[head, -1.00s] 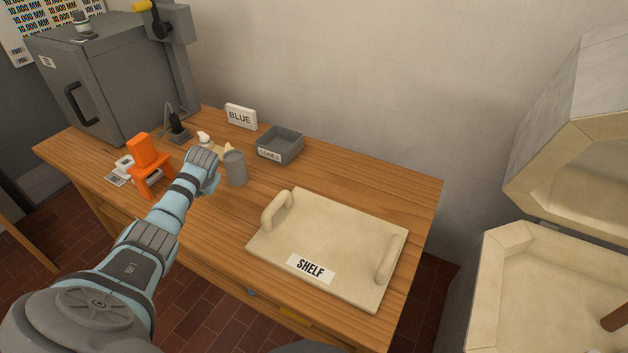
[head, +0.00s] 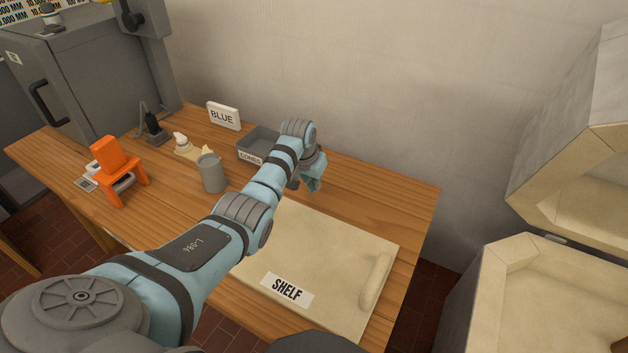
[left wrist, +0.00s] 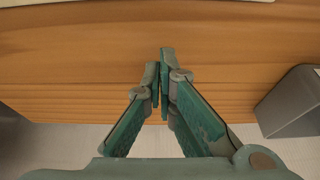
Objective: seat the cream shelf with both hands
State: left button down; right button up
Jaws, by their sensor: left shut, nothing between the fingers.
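The cream shelf (head: 336,259) lies flat on the wooden table, with a "SHELF" label near its front edge. Its right handle (head: 375,281) is in plain sight in the head view. Its left handle is hidden behind my left arm. My left gripper (head: 312,184) is above the table just beyond the shelf's back left part, its fingers closed and empty. In the left wrist view the closed fingertips (left wrist: 163,60) point over bare wood, and a strip of the cream shelf (left wrist: 130,3) shows at the top edge. My right gripper is not in view.
A grey bin (head: 258,143) labelled CONES stands behind my left arm, near a grey cup (head: 211,173). An orange stand (head: 118,171) is at the left. A large cream-lined kiln (head: 545,285) stands open at the right. The table's back right is clear.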

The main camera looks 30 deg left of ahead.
aim_at(312, 202)
pick_arm(q)
jog(key=b+x, duration=0.1)
jog(key=x, duration=0.1)
jog(key=shift+w+f, duration=0.1)
jog(key=shift+f, duration=0.2)
jog(key=s+p, duration=0.2)
jog(key=s, duration=0.1)
jog(key=shift+s+d+r, duration=0.1)
jog(key=shift+s+r, duration=0.1)
jog(key=shift+s, duration=0.35)
jog(key=shift+w+f, duration=0.1)
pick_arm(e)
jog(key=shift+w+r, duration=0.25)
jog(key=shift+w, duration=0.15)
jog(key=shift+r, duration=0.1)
